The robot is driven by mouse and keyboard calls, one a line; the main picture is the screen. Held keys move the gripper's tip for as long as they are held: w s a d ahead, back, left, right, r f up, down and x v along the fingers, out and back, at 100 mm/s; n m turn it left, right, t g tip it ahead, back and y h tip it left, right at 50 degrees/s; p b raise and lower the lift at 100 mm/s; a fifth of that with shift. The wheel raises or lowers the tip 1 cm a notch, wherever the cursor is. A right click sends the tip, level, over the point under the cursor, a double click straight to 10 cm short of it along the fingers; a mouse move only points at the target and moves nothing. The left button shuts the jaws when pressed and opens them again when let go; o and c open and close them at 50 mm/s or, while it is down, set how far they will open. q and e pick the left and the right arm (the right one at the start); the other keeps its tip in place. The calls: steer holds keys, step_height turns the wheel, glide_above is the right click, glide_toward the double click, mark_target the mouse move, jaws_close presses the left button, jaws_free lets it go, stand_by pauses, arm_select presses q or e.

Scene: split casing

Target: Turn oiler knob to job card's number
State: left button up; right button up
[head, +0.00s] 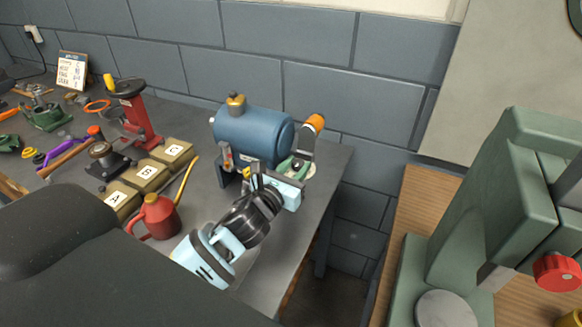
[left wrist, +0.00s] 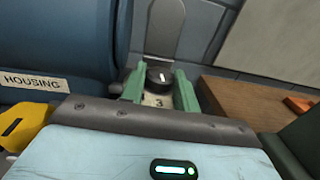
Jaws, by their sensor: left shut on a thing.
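My left gripper (head: 297,168) reaches the right end of the blue housing (head: 255,136) on the bench. In the left wrist view, its green fingers (left wrist: 160,87) are closed around a small dark round knob (left wrist: 160,77), one on each side. The knob has a white pointer mark that looks roughly upright in that view. A pale plate (left wrist: 157,100) with the number 3 shows just below the knob; other numbers are hidden. A job card (head: 72,71) with several lines stands at the back left; its writing is too small to read. My right gripper is not in view.
Boxes marked A, B and C (head: 150,175) and a red oil can (head: 160,215) stand left of my gripper. An orange-ended lever (head: 314,124) rises behind the knob. A red press (head: 138,115) stands further left. A green machine (head: 490,200) is at right, across a gap.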

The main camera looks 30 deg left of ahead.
arm_select(q)
steer(key=shift+m+h, duration=0.4)
steer(key=shift+h, duration=0.2)
steer(key=o, duration=0.7)
steer(key=shift+w, duration=0.1)
steer(key=s, duration=0.7)
steer(key=shift+s+a, duration=0.4)
